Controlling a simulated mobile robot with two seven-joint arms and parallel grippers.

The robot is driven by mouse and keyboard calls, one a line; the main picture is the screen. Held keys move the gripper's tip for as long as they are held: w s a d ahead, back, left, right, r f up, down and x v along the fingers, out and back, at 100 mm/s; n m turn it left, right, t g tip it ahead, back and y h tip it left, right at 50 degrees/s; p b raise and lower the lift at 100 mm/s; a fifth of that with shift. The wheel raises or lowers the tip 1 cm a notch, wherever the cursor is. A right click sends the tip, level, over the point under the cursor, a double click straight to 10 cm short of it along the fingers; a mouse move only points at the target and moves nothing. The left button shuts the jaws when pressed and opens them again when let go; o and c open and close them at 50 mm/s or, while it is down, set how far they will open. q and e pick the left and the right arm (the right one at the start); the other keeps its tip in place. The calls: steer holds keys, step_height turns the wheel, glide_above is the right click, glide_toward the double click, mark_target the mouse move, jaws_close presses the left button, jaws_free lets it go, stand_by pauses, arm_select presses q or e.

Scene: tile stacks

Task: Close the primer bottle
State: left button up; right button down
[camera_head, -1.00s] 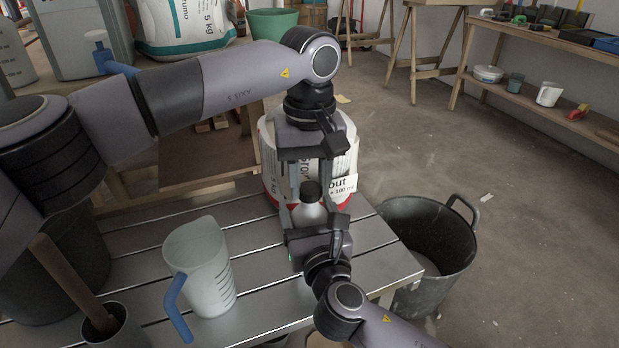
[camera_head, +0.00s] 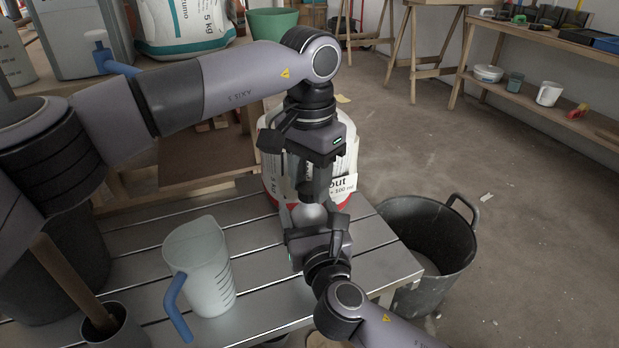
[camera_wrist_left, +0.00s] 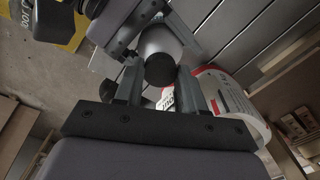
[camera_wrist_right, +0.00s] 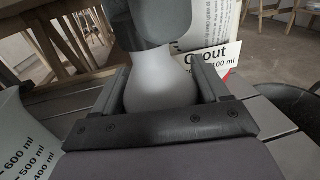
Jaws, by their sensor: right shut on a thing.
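The white primer bottle (camera_head: 309,214) stands upright between the fingers of my right gripper (camera_head: 314,220), which is shut on its body. The bottle fills the middle of the right wrist view (camera_wrist_right: 160,85). Its round black cap (camera_wrist_left: 160,69) shows end-on in the left wrist view, over the top of the bottle. My left gripper (camera_head: 313,188) points down from above, its two fingers on either side of the cap and open. In the head view the gripper hides the cap. How tightly the cap sits cannot be told.
A grout bucket (camera_head: 352,165) stands close behind the grippers. A measuring jug (camera_head: 205,270) with a blue handle stands on the slatted metal table (camera_head: 262,238). A black tub (camera_head: 440,240) is on the floor at right.

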arm_select(q)
steer(key=o, duration=0.3)
steer(key=shift+r, duration=2.3)
